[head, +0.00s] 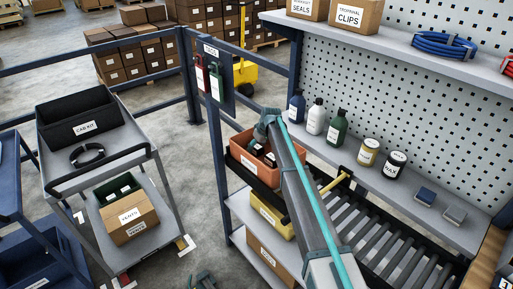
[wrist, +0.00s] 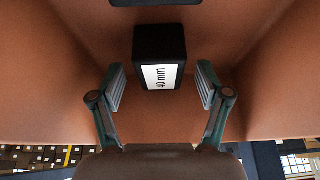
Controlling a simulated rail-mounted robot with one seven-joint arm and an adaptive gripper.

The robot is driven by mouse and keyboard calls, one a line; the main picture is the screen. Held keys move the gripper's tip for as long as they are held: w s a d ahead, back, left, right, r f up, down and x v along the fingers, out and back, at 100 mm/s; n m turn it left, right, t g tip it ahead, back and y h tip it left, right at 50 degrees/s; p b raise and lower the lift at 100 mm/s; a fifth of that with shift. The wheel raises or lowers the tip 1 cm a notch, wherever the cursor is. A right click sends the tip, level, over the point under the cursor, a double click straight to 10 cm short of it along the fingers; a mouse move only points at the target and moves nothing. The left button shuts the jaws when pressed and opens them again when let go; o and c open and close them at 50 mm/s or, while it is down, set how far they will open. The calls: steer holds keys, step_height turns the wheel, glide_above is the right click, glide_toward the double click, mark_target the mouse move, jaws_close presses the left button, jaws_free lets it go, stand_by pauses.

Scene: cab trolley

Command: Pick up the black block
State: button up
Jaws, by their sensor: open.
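A black block (wrist: 160,42) with a white "40 mm" label lies inside an orange bin (wrist: 60,70) in the wrist view. My gripper (wrist: 160,86) is open, with one finger to each side of the block's near end. The fingertips look apart from the block, with a gap on both sides. In the head view, my gripper (head: 257,148) reaches down into the orange bin (head: 248,169). Dark blocks (head: 270,159) show beside it there, partly hidden by my arm, and I cannot tell which is the labelled one.
Another dark thing (wrist: 155,2) shows at the top edge of the wrist view. The bin walls rise close around my gripper. A yellow bin (head: 268,218) stands below. Bottles (head: 316,117) and jars stand on the shelf to the right. A trolley (head: 150,165) stands left.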

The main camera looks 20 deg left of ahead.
steer(key=shift+w+a+f, duration=0.1)
steer(key=shift+a+f, duration=0.1)
steer(key=shift+f, duration=0.35)
steer(key=c, duration=1.3)
steer(key=shift+r, duration=0.15)
